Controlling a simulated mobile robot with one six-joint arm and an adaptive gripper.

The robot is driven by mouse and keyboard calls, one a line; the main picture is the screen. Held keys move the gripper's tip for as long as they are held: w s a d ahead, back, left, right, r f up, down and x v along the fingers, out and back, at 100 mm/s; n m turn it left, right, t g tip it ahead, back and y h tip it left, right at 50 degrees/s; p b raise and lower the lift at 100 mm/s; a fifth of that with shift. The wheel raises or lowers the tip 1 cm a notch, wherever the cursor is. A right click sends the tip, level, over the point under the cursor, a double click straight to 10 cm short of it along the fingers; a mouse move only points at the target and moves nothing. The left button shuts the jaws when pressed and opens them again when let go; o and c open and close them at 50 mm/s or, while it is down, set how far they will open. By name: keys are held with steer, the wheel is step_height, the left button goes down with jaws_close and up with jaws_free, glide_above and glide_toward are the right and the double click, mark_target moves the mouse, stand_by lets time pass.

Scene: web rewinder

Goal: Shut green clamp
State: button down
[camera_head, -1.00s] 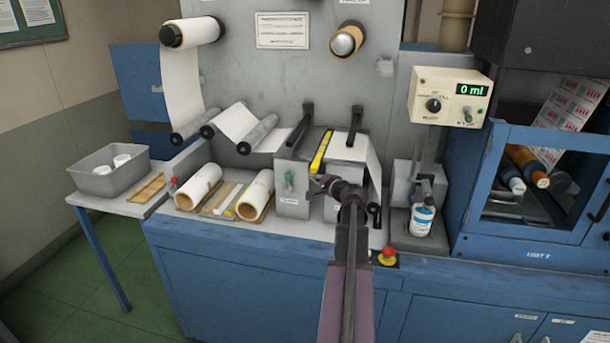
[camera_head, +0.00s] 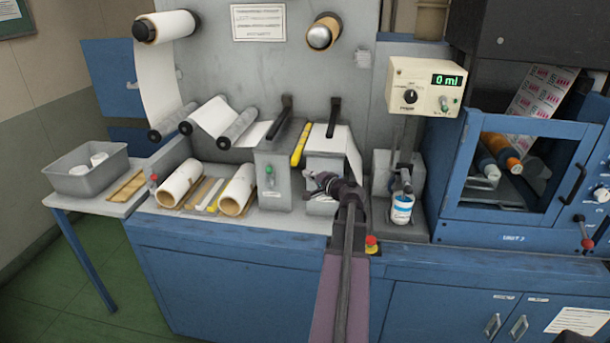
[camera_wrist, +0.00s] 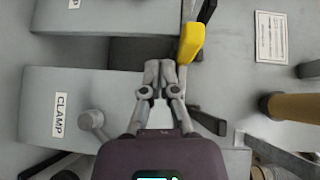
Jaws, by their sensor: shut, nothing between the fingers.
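My gripper (camera_head: 313,183) is shut and empty. It is in front of the right grey clamp block (camera_head: 326,165), to the right of the green lever and apart from it. In the wrist view my fingertips (camera_wrist: 160,71) are together near the gap between the blocks. The right block there bears a CLAMP label (camera_wrist: 60,115) and a grey round knob (camera_wrist: 91,119). The green lever does not show in the wrist view.
A yellow bar (camera_head: 301,144) stands between the blocks, with black handles (camera_head: 284,115) on top. Paper rolls (camera_head: 180,183) lie to the left. A bottle (camera_head: 402,208) and a red button (camera_head: 371,242) are at the right.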

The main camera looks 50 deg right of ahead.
steer(key=shift+f, duration=0.1)
steer(key=m+t+b, duration=0.1)
steer(key=t+b, duration=0.2)
steer(key=b, duration=0.7)
glide_toward(285, 170)
steer(key=s, duration=0.3)
steer(key=shift+s+a+f+y, duration=0.1)
steer(key=shift+a+y, duration=0.1)
steer(key=shift+y, duration=0.1)
steer(key=p+x, duration=0.1)
steer(key=x, duration=0.9)
steer(key=shift+s+d, duration=0.1)
steer(key=shift+d, duration=0.05)
steer(key=shift+w+a+p, duration=0.35)
steer(key=shift+w+a, duration=0.6)
steer(key=shift+w, duration=0.2)
steer(key=shift+w+a+r, duration=0.3)
steer(key=shift+w+a, duration=0.05)
steer(key=shift+w, duration=0.15)
